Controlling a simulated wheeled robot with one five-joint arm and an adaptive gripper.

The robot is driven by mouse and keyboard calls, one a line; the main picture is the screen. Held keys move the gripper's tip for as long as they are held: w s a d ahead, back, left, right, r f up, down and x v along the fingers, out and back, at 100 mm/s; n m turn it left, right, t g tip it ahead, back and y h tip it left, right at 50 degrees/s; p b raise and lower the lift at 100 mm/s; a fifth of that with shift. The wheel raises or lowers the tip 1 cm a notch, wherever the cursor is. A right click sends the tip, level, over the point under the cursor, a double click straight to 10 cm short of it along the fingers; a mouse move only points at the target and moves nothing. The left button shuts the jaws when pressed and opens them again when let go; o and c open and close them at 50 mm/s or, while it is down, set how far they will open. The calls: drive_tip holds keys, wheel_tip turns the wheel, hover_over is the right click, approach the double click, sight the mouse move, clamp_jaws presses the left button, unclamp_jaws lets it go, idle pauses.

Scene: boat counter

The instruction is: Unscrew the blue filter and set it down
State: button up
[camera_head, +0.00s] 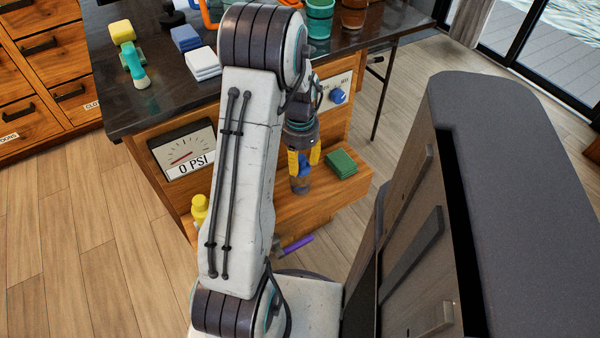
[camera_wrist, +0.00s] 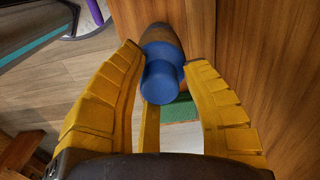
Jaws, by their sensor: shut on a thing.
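The blue filter (camera_wrist: 161,78) is between the yellow fingers of my gripper (camera_wrist: 164,72) in the wrist view. Its near end is plain blue, and a wider, brownish part shows at its far end. In the head view my gripper (camera_head: 303,160) points down at the front of the wooden counter, shut on the filter (camera_head: 300,183), whose lower part sticks out below the fingertips. The fingers hide part of it. I cannot tell whether the filter is still joined to anything.
A green pad (camera_head: 341,162) lies on the low wooden ledge (camera_head: 345,190), right of my gripper. A gauge (camera_head: 190,152) reads 0 PSI. A blue knob (camera_head: 338,96) is on the front panel. A yellow bottle (camera_head: 199,211) stands at left. A dark-topped cabinet (camera_head: 520,180) fills the right.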

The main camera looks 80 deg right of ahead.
drive_tip(key=shift+a+f+n, duration=0.15)
drive_tip(key=shift+f+n, duration=0.05)
drive_tip(key=shift+n, duration=0.3)
drive_tip(key=shift+n, duration=0.8)
drive_tip(key=shift+a+n, duration=0.1)
drive_tip(key=shift+n, duration=0.8)
drive_tip(key=shift+n, duration=0.8)
